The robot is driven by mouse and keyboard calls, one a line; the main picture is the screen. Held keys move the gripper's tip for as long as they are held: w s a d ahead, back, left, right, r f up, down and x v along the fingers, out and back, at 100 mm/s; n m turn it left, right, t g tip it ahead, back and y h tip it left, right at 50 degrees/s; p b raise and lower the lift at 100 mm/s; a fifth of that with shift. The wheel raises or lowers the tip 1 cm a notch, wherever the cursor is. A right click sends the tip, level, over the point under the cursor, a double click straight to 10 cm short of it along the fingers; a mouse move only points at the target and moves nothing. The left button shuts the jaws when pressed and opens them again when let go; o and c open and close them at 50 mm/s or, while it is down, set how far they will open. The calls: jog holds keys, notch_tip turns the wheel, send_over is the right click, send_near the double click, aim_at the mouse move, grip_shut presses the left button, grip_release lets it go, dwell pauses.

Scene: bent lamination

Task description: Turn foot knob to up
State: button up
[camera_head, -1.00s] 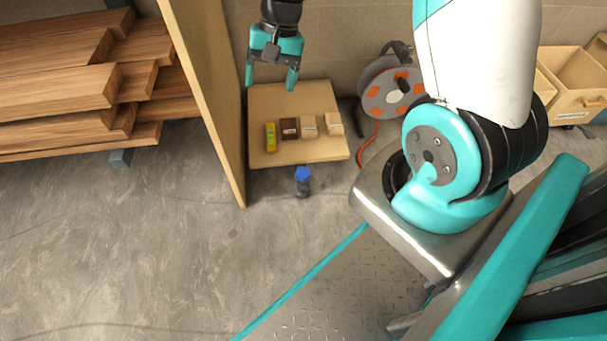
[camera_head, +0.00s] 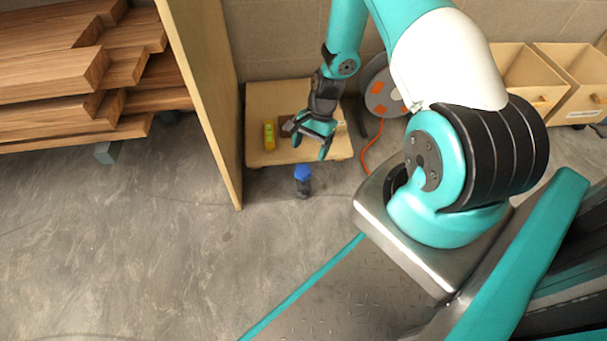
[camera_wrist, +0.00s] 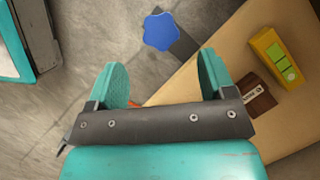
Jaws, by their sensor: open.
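The foot knob (camera_head: 303,174) is a blue lobed knob on a dark foot (camera_head: 303,188), standing on the floor just in front of the wooden board. In the wrist view the blue knob (camera_wrist: 162,31) shows from above as a star shape, beyond the fingertips and between their lines. My gripper (camera_head: 310,150) is open and empty, above the board's front part and behind the knob. In the wrist view my gripper (camera_wrist: 163,75) has its two teal fingers spread wide, apart from the knob.
A wooden board (camera_head: 260,155) carries a yellow level (camera_head: 269,135) and a brown block (camera_wrist: 259,94). A tall wooden panel (camera_head: 205,90) stands left, beside stacked planks (camera_head: 50,75). A cable reel (camera_head: 385,95) and wooden bins (camera_head: 525,75) are behind. The floor left of the knob is clear.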

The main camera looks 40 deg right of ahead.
aim_at(303, 170)
jog(key=b+x, duration=0.3)
jog(key=x, duration=0.4)
jog(key=shift+a+f, duration=0.15)
jog(key=shift+f, duration=0.15)
jog(key=c, duration=0.9)
